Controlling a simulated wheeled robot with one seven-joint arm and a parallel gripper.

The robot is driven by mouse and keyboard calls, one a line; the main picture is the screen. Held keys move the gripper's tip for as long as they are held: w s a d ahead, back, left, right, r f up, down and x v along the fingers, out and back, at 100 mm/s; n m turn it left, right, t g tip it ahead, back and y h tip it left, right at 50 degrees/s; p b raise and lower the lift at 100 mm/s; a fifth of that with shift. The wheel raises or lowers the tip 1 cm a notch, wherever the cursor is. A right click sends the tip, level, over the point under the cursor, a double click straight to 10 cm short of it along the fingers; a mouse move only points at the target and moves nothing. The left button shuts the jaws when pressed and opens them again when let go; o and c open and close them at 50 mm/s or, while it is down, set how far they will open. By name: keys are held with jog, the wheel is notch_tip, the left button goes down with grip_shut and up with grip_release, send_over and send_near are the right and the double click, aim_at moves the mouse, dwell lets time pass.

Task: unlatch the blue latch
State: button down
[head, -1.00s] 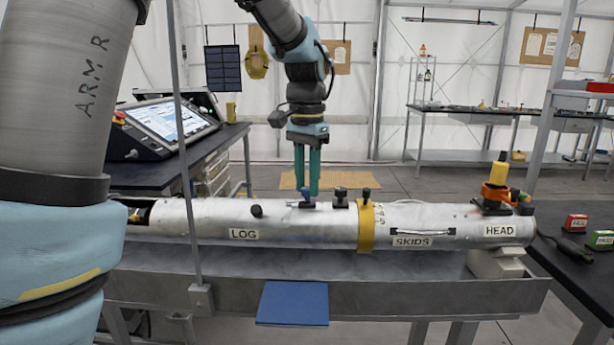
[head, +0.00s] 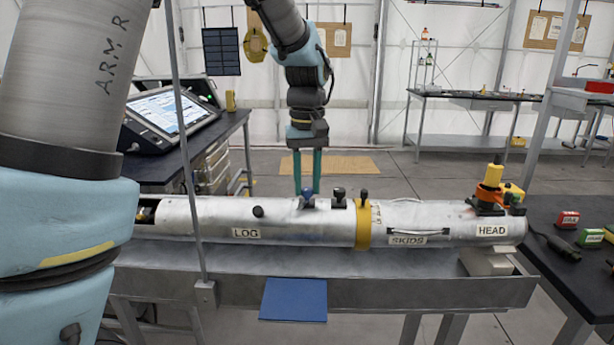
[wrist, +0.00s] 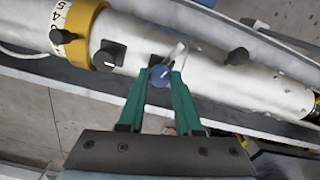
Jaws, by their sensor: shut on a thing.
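The blue latch (head: 307,192) is a small round blue knob on top of the silver tube (head: 280,230), above and right of the LOG label. It also shows in the wrist view (wrist: 159,75), between the tips of the teal fingers. My gripper (head: 308,188) comes down from above onto the knob. In the wrist view my gripper (wrist: 160,82) has its two fingertips closed on the sides of the blue knob. A pale lever-like piece (wrist: 175,52) shows beside the knob, on the tube.
Black knobs stand close by: one (head: 338,194) to the right, one (head: 258,211) to the left. A yellow ring (head: 363,222) circles the tube. The tube lies in a grey trough (head: 400,291). An orange and yellow fitting (head: 489,189) stands at the HEAD end.

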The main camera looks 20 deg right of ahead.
aim_at(307, 189)
jog(key=shift+n+p, duration=0.8)
jog(key=shift+n, duration=1.2)
jog(key=c, duration=0.6)
grip_release()
notch_tip(307, 189, up, 11)
jog(key=b, duration=0.1)
jog(key=shift+b, duration=0.35)
jog(key=shift+f, duration=0.1)
